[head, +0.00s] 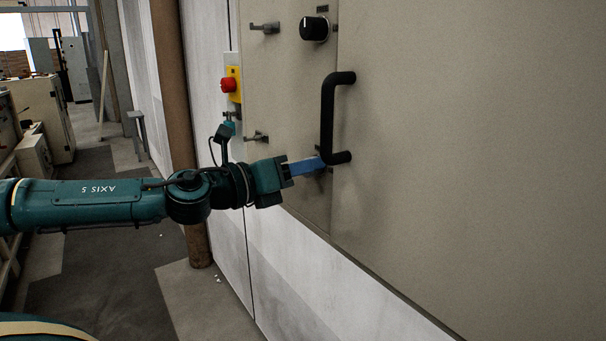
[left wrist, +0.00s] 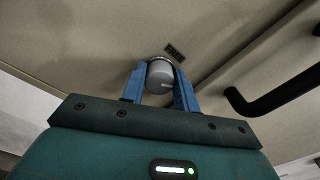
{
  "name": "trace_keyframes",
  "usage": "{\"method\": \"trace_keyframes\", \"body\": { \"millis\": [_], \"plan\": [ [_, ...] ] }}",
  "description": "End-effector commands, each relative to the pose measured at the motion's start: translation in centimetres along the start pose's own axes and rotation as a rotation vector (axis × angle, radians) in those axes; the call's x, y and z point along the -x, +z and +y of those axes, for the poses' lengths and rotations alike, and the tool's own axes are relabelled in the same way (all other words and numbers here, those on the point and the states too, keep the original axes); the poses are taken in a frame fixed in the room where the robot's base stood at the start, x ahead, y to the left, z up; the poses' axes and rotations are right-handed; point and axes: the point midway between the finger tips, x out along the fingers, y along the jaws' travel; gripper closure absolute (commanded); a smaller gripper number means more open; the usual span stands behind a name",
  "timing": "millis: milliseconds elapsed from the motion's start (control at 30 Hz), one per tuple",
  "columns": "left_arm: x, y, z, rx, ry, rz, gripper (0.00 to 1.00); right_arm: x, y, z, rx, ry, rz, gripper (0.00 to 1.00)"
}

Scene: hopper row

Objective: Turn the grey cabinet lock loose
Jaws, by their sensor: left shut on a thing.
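The grey cabinet lock (left wrist: 160,76) is a round grey knob on the beige cabinet door (head: 450,130), with a small dark label beside it in the left wrist view. In the head view the fingers mostly hide the lock. My right gripper is not in view.
The black handle also shows close to the right of the gripper in the left wrist view (left wrist: 270,100). A black knob (head: 314,28) is higher on the cabinet. A red stop button (head: 228,85) on a yellow box is further left. The floor aisle at left is open.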

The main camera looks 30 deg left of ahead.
Motion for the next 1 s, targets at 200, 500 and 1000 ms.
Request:
{"method": "trace_keyframes", "body": {
  "millis": [200,500,1000],
  "plan": [
    [0.0,-0.1,0.1,0.206,-0.001,-0.003,0.93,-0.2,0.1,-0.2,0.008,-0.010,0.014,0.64],
    [0.0,-0.1,0.1,0.492,-0.001,-0.001,0.93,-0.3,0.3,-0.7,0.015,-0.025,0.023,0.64],
    [0.0,-0.1,0.2,0.921,-0.001,-0.001,0.93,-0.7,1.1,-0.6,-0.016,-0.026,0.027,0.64]
  ]
}}
